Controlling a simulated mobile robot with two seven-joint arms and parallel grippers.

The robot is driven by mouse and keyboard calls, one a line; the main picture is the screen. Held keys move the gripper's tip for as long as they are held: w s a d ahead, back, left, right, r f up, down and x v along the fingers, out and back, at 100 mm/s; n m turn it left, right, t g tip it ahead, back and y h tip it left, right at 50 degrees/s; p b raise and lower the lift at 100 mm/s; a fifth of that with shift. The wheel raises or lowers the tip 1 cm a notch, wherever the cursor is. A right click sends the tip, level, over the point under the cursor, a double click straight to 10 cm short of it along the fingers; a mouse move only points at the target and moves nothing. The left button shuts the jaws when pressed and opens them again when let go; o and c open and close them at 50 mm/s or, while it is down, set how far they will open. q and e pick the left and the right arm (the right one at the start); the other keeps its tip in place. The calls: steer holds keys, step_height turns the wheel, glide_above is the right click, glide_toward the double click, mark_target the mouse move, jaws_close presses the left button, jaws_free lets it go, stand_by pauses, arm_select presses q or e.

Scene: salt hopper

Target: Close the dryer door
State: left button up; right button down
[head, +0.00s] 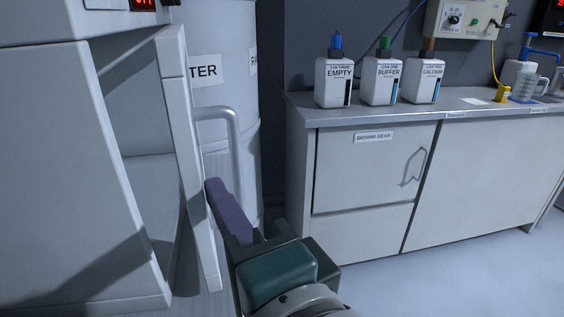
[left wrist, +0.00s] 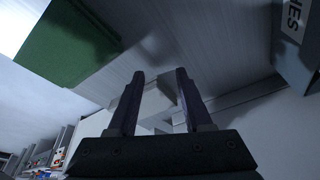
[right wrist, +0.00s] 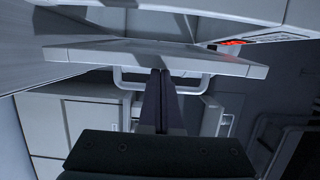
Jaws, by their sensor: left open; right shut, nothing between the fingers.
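The white dryer (head: 60,170) fills the left of the head view. Its door (head: 190,165) stands open and shows nearly edge-on, with the dark opening visible to its left. A pale bar handle (head: 234,145) sticks out from the door's right side. My right gripper (head: 213,188) is shut and empty, its purple fingertips at the door's handle side, below the handle's upper bend. In the right wrist view the door (right wrist: 90,54) and handle (right wrist: 125,82) lie by the fingertips; contact is unclear. My left gripper (left wrist: 158,78) shows only in its wrist view, open and empty.
A large white drum (head: 242,165) stands close behind the door. A counter (head: 375,175) with three white cans, including the one marked EMPTY (head: 335,83), is at the right. Open floor lies in front of it. A green object (left wrist: 68,43) is near the left gripper.

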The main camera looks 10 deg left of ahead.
arm_select(q)
steer(key=shift+d+r, duration=0.1)
steer(key=shift+d, duration=0.05)
arm_select(e)
steer(key=shift+s+a, duration=0.35)
steer(key=shift+a, duration=0.25)
steer(key=shift+s, duration=0.1)
